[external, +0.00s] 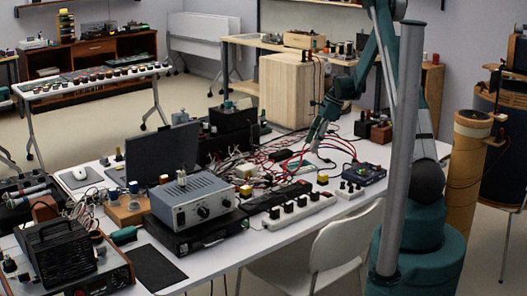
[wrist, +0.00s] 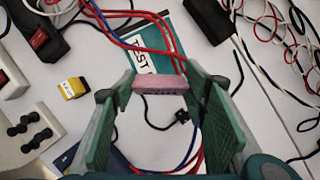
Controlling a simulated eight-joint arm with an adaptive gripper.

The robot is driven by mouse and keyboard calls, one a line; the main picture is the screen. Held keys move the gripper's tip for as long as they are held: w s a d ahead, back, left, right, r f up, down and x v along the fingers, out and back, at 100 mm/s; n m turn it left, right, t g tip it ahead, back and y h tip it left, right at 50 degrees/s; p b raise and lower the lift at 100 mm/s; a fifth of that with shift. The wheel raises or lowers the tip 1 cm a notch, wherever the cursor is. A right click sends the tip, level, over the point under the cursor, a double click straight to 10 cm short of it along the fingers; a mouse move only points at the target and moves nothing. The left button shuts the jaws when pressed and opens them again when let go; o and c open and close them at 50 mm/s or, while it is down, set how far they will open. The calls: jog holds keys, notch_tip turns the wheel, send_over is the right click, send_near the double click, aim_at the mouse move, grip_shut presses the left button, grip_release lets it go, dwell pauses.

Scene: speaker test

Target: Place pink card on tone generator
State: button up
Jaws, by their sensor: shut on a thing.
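The pink card (wrist: 160,84) shows in the wrist view as a small pink block, held edge-on between the two green fingers of my gripper (wrist: 160,79). My gripper is shut on it, above the white table. In the external view my gripper (external: 316,133) hangs over the cable-covered middle of the table, and the pink card cannot be made out there. A grey-blue box with dark front knobs (external: 190,201), which may be the tone generator, stands on a black unit left of my gripper. No label confirms this.
Tangled cables (external: 235,168) lie around the table's middle. A white power strip (external: 300,210) lies near the front edge, and a blue device (external: 362,174) is at the right. A teal-and-white printed sheet (wrist: 165,45) and a yellow block (wrist: 73,88) lie below my gripper.

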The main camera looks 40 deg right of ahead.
jog(key=s+a+n+g+h+p, duration=0.1)
jog(key=s+a+n+g+p, duration=0.2)
jog(key=a+n, duration=0.9)
jog(key=s+a+r+n+g+h+p, duration=0.1)
jog(key=a+n, duration=1.2)
jog(key=a, duration=1.4)
jog(key=shift+s+r+n+g+h+p, duration=0.3)
jog(key=shift+s+g+h+p, duration=0.5)
jog(key=shift+s+g+p, duration=1.05)
jog(key=shift+w+t+p, duration=0.25)
jog(key=shift+w+p, duration=0.05)
jog(key=shift+w, duration=0.15)
jog(key=a+r+m+t+b, duration=0.3)
jog(key=a+r+m, duration=0.3)
jog(key=m, duration=0.6)
jog(key=a+r+m+t+b, duration=0.3)
jog(key=a+r+m+b, duration=0.2)
jog(key=a+m, duration=0.6)
jog(key=s+a+r+m+t+b, duration=0.1)
jog(key=a+r+m+t+b, duration=0.2)
jog(key=m, duration=1)
jog(key=shift+a+r+b, duration=0.55)
jog(key=shift+a+r, duration=1.3)
jog(key=shift+a, duration=0.85)
